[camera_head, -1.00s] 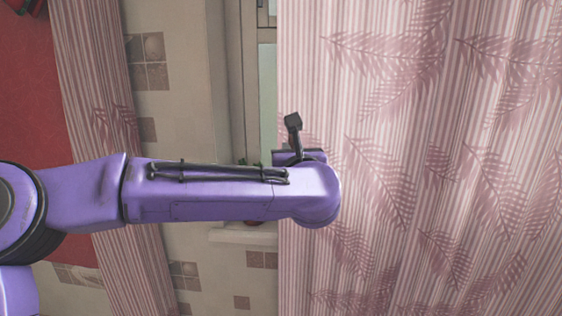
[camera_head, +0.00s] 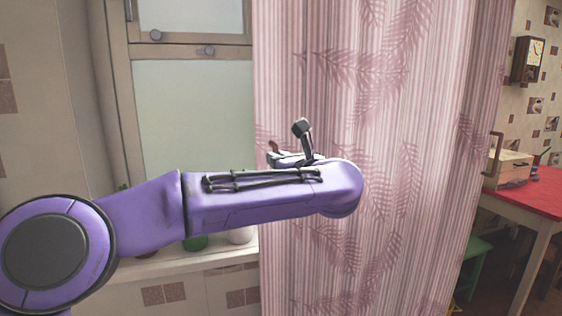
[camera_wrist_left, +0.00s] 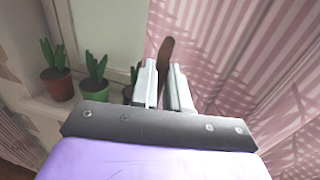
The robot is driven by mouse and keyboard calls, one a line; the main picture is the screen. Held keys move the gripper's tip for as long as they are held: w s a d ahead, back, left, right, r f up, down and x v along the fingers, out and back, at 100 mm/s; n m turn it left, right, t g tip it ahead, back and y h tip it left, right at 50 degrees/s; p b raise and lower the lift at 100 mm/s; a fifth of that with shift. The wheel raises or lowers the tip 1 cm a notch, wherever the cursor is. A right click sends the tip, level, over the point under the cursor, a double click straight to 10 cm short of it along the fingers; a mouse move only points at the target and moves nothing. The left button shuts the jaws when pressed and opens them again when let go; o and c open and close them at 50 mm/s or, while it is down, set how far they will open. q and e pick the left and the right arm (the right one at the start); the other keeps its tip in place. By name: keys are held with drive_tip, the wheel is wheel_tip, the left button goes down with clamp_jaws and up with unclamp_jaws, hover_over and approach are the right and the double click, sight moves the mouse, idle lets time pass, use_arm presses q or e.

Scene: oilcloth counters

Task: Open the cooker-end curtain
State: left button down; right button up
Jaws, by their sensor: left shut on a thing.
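The pink striped curtain with leaf patterns (camera_head: 400,110) hangs in front of the right part of the window (camera_head: 190,110). Its left edge is beside my left gripper (camera_head: 280,157). In the left wrist view, the gripper (camera_wrist_left: 166,85) is shut on a slim brown pull (camera_wrist_left: 166,54) at the curtain's edge. The pull's tip (camera_head: 273,146) also shows in the head view. My purple wrist hides much of the fingers there. The curtain (camera_wrist_left: 235,50) fills the right of the wrist view. My right gripper is not in view.
A red table (camera_head: 535,190) with a wooden box (camera_head: 508,169) stands right of the curtain. A green stool (camera_head: 475,260) is partly behind the curtain's lower right.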

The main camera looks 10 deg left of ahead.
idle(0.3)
use_arm(q)
drive_tip(key=c, duration=1.1)
unclamp_jaws()
drive_tip(key=shift+w, duration=0.1)
drive_tip(key=b+v, duration=0.2)
drive_tip(key=v, duration=0.8)
drive_tip(key=shift+s+d, duration=0.15)
drive_tip(key=shift+s, duration=0.1)
